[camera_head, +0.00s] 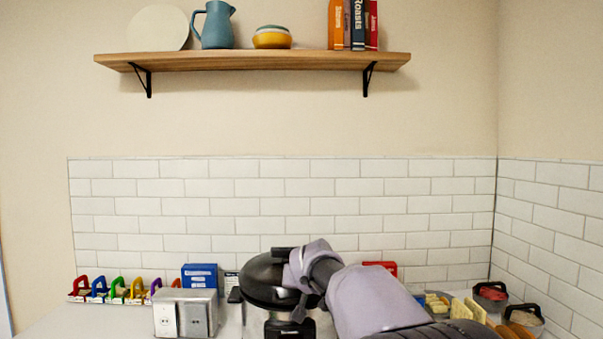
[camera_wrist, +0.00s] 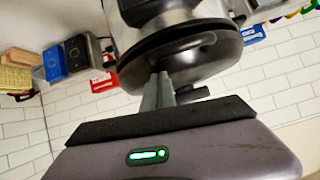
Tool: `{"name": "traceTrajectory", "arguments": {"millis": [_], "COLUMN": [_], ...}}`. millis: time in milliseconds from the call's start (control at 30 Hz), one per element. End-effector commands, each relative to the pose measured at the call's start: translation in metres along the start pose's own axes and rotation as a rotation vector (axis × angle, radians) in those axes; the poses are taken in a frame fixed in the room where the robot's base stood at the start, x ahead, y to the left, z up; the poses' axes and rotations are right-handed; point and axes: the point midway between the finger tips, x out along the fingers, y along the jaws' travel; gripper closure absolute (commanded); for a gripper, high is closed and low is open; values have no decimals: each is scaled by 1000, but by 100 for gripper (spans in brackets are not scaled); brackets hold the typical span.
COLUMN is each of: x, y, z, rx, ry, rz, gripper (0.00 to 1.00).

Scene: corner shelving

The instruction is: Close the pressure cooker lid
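The pressure cooker (camera_head: 254,325) stands on the counter at the bottom middle of the head view. Its dark round lid (camera_head: 262,282) is over the pot, with a black handle at the top. Whether the lid is fully seated cannot be told. In the wrist view the lid (camera_wrist: 205,58) and the metal pot (camera_wrist: 175,17) appear upside down. My gripper (camera_wrist: 160,78) has its two grey fingers close together, with the tips at the lid. I see nothing clearly between them. In the head view my arm covers the lid's right side and hides the fingertips.
A metal box with two front panels (camera_head: 185,313) stands left of the cooker, with a blue box (camera_head: 200,277) behind it. Colourful clips (camera_head: 118,288) line the left. A red box (camera_head: 381,266) and dark-handled containers (camera_head: 490,295) are right. A wooden shelf (camera_head: 255,61) hangs above.

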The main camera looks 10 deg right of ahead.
Motion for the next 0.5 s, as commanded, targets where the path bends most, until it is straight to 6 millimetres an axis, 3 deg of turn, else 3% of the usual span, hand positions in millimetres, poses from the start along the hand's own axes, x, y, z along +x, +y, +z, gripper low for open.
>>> {"name": "traceTrajectory", "arguments": {"millis": [33, 300, 500], "x": [5, 5, -15], "y": [1, 1, 0], "z": [8, 9, -16], "rx": [1, 1, 0], "ry": [-16, -19, -10], "rz": [4, 4, 2], "gripper": [100, 100, 100]}}
